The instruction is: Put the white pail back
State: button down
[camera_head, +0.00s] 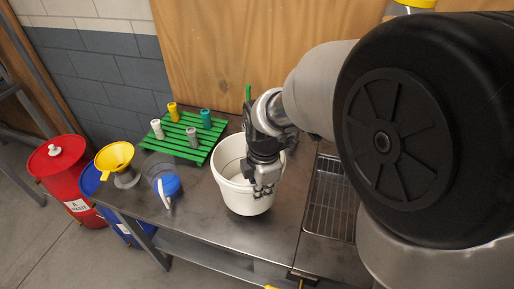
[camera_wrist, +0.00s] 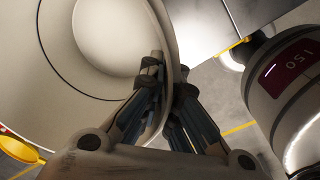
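The white pail (camera_head: 241,199) is upright at the front of the dark metal table, near its edge; I cannot tell whether it touches the tabletop. My gripper (camera_head: 264,188) reaches down at the right side of its rim. In the wrist view the fingers of my gripper (camera_wrist: 168,78) straddle the wall of the white pail (camera_wrist: 62,75), one inside and one outside, close together on it. The pail looks empty. The exact finger contact is partly hidden by the fingers themselves.
A green slatted rack (camera_head: 183,137) with several small bottles stands behind left. A wire-grid basin (camera_head: 328,200) lies right. A red drum (camera_head: 65,172) stands on the floor.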

notch_tip(320, 180, down, 7)
jog(key=b, duration=0.2)
dwell(0.3)
jog(key=shift+f, duration=0.1)
jog(key=c, duration=1.8)
grip_release()
notch_tip(320, 180, up, 12)
jog(key=p, duration=0.4)
jog(key=s+d+r+m+t, duration=0.1)
jog(key=s+d+r+m, duration=0.3)
jog(key=s+m, duration=0.5)
jog(key=s+d+r+m+t, duration=0.2)
jog(key=s+d+r+m, duration=0.3)
jog(key=m, duration=0.8)
jog(key=s+d, duration=0.2)
jog(key=s, duration=0.1)
jog(key=shift+s+d+r+t, duration=0.25)
jog(key=shift+s+r+t, duration=0.05)
jog(key=shift+s, duration=0.1)
